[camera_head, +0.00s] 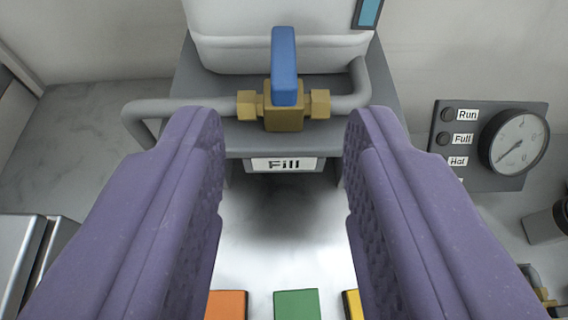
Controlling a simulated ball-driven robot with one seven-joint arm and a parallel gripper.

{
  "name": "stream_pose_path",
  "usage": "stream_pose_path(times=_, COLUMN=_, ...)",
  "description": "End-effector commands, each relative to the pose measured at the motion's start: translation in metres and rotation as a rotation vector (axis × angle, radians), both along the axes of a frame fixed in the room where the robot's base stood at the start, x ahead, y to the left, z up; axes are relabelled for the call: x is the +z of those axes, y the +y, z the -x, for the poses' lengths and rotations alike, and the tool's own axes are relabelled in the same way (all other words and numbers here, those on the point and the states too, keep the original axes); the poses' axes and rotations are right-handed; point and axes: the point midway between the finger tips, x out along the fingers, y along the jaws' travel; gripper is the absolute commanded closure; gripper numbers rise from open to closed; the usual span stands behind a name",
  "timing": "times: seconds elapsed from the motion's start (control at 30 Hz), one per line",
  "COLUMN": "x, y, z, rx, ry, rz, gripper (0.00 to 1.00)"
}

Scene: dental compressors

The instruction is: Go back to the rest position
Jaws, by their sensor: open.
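My gripper (282,150) has two purple fingers with textured inner pads. They are spread wide apart with nothing between them. Beyond the fingertips is a brass valve (284,118) on a grey pipe. Its blue handle (284,66) stands upright in the picture, in line with the gap between the fingers. The fingers do not appear to touch the valve or its handle. Parts of the pipe are hidden behind the fingertips.
A label reading "Fill" (284,164) sits below the valve, and a white tank (230,40) is behind it. A gauge panel (490,175) is on the right. Orange (227,305), green (297,305) and yellow (352,305) blocks show at the bottom edge. A metallic box (20,260) is at left.

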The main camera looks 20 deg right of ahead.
Motion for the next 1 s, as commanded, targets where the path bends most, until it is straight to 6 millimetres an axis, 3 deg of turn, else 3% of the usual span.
stream_pose_path(times=0.43, x=0.002, y=0.001, z=0.0, rx=0.003, ry=-0.004, rz=-0.003, gripper=0.6)
stream_pose_path(times=0.57, x=0.027, y=0.01, z=-0.015, rx=0.049, ry=-0.046, rz=-0.048, gripper=0.6)
stream_pose_path(times=0.67, x=0.077, y=0.024, z=-0.038, rx=0.143, ry=-0.113, rz=-0.116, gripper=0.6)
stream_pose_path(times=0.8, x=0.182, y=0.044, z=-0.056, rx=0.324, ry=-0.203, rz=-0.181, gripper=0.6)
stream_pose_path(times=0.9, x=0.261, y=0.047, z=-0.048, rx=0.433, ry=-0.235, rz=-0.174, gripper=0.6)
stream_pose_path(times=1.0, x=0.335, y=0.038, z=-0.023, rx=0.5, ry=-0.24, rz=-0.129, gripper=0.6)
